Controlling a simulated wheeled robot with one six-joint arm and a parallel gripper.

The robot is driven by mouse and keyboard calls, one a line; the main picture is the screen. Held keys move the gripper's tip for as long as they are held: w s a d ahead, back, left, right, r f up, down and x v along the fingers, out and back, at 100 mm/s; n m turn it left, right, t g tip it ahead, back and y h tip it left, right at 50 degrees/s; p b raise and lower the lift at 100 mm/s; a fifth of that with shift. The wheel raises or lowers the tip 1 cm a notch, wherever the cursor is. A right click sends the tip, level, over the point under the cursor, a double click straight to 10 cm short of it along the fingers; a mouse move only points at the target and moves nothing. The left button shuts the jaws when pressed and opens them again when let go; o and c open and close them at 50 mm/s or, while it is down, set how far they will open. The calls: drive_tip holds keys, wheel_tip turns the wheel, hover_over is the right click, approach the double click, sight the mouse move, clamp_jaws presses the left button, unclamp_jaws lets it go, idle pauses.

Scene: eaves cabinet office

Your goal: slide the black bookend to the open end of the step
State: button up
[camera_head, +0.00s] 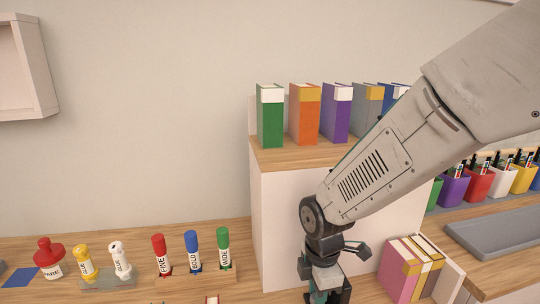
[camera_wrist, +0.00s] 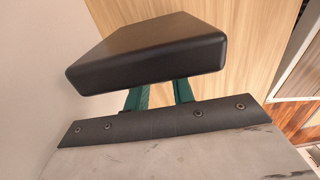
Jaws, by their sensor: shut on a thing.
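The black bookend (camera_wrist: 150,52) shows large in the wrist view as a dark block with rounded edges. My gripper (camera_wrist: 160,95) has its two green fingers against the bookend's near side, and their tips are hidden by it. My gripper is shut on the bookend. In the head view my gripper (camera_head: 326,293) points down at the bottom edge, in front of the step's white face. The bookend cannot be made out there. The step (camera_head: 285,157) has a wooden top and white sides, and several upright binders (camera_head: 305,112) stand on it.
Leaning books (camera_head: 402,270) stand low to the right of my gripper. Markers (camera_head: 192,253) and glue bottles (camera_head: 120,260) stand on the wooden desk at left. Colored pen cups (camera_head: 478,183) and a grey tray (camera_head: 495,236) are at right.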

drive_tip(key=shift+s+a, duration=0.2)
drive_tip(key=shift+a, duration=0.45)
drive_tip(key=shift+s+a, duration=0.25)
drive_tip(key=shift+a, duration=0.55)
drive_tip(key=shift+s+a, duration=0.2)
drive_tip(key=shift+a, duration=0.6)
drive_tip(key=shift+s+a, duration=0.25)
drive_tip(key=shift+a, duration=0.55)
drive_tip(key=shift+s+a, duration=0.2)
drive_tip(key=shift+a, duration=0.6)
drive_tip(key=shift+s+a, duration=0.25)
drive_tip(key=shift+a, duration=0.6)
drive_tip(key=shift+s+a, duration=0.2)
drive_tip(key=shift+a, duration=0.6)
